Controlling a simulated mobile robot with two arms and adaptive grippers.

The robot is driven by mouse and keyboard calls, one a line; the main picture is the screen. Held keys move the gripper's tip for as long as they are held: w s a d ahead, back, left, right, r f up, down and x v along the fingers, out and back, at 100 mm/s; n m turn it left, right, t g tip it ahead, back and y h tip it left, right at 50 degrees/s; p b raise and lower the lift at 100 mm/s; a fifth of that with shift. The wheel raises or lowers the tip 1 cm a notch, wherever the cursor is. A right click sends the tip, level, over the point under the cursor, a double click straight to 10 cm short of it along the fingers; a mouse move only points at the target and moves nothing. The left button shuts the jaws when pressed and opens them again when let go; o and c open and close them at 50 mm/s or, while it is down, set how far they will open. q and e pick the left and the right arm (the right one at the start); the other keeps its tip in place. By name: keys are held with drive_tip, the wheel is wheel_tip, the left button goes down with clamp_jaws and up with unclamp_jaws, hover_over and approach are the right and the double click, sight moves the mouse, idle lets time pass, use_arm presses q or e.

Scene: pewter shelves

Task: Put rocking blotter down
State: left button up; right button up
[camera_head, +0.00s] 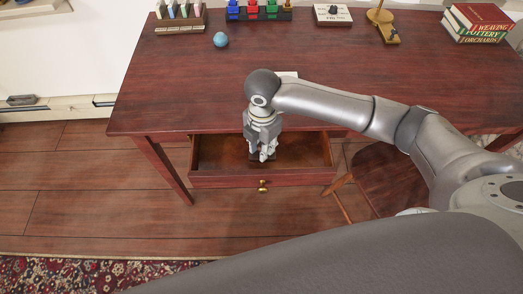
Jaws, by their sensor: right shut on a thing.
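My right gripper (266,155) points down into an open desk drawer (215,153). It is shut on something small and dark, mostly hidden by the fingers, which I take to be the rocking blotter. I cannot tell whether it touches the drawer floor. The drawer's wooden inside looks otherwise empty to the left and right of the fingers. My left gripper is out of view.
The desk top (190,90) is mostly clear in front. A wooden chair (375,185) stands right of the drawer.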

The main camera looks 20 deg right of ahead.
drive_tip(key=shift+w+f, duration=0.3)
drive_tip(key=shift+f, duration=0.05)
drive_tip(key=shift+w+f, duration=0.15)
drive_tip(key=shift+f, duration=1.5)
drive_tip(key=shift+f, duration=0.1)
drive_tip(key=o, duration=0.9)
wheel_tip(320, 180, up, 12)
drive_tip(key=shift+r+p, duration=0.15)
drive_tip(key=shift+p, duration=0.2)
